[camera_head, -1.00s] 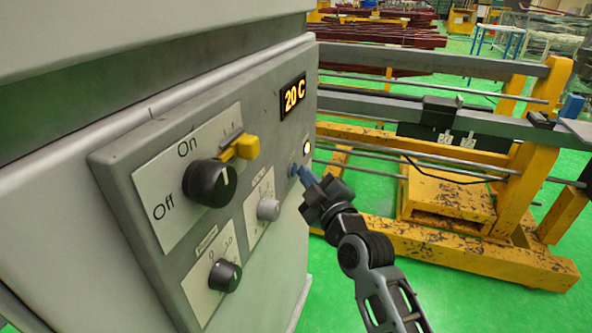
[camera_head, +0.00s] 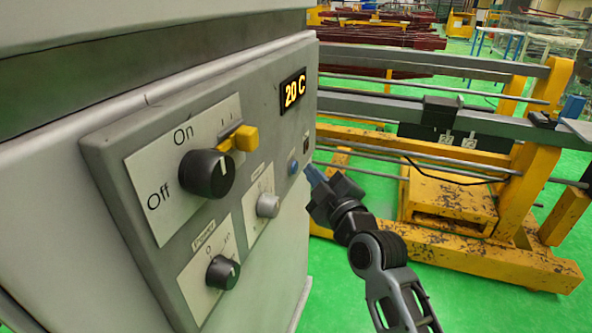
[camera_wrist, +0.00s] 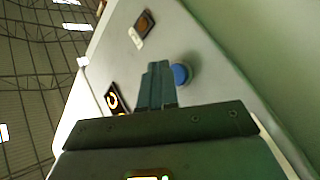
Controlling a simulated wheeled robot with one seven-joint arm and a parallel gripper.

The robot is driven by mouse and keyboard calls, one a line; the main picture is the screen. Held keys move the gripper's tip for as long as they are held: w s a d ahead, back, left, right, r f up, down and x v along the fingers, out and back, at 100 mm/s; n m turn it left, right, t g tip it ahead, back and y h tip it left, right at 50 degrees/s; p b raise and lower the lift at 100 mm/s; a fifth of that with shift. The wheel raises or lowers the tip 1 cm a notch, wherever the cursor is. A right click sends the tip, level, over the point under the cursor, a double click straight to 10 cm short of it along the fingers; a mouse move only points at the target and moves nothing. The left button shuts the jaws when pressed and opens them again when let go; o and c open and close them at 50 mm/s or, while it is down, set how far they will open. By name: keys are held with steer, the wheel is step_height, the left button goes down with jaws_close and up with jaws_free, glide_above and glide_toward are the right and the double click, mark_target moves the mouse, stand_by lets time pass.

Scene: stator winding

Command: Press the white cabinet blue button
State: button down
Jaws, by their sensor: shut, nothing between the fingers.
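The white cabinet (camera_head: 70,250) fills the left of the head view, with a grey control panel (camera_head: 110,160) on its front. The round blue button (camera_head: 293,167) sits near the panel's right edge, below the 20 C display (camera_head: 293,92). My gripper (camera_head: 311,173) is shut and empty, its blue-grey fingertips just right of the button with a small gap seen. In the wrist view the shut fingers (camera_wrist: 158,72) point at the panel, beside the blue button (camera_wrist: 181,74), and partly overlap its edge in the picture.
The panel also has a large black On/Off dial (camera_head: 207,174), a yellow lever (camera_head: 240,138), a grey knob (camera_head: 267,204) and a black knob (camera_head: 222,272). A small dark indicator (camera_head: 306,144) is above the button. A yellow machine frame (camera_head: 450,200) stands at right.

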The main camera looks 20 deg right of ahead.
steer(key=shift+d+f, duration=0.1)
steer(key=s+d+b, duration=0.1)
steer(key=d+b, duration=0.1)
steer(key=s+d+b, duration=0.2)
stand_by(0.4)
steer(key=shift+a, duration=0.1)
stand_by(0.4)
steer(key=s+f+m+g+h, duration=0.15)
steer(key=s+f, duration=0.25)
steer(key=s, duration=0.4)
steer(key=s+f+m, duration=0.3)
steer(key=s+f, duration=0.2)
steer(key=s, duration=0.3)
steer(key=s+f+m+g+h, duration=0.15)
steer(key=s+f, duration=0.25)
steer(key=s, duration=0.4)
steer(key=s+r+m, duration=0.2)
steer(key=s, duration=1)
steer(key=s+a+r+m+p, duration=0.1)
steer(key=s+r+m, duration=0.2)
steer(key=s, duration=0.9)
steer(key=shift+g, duration=0.4)
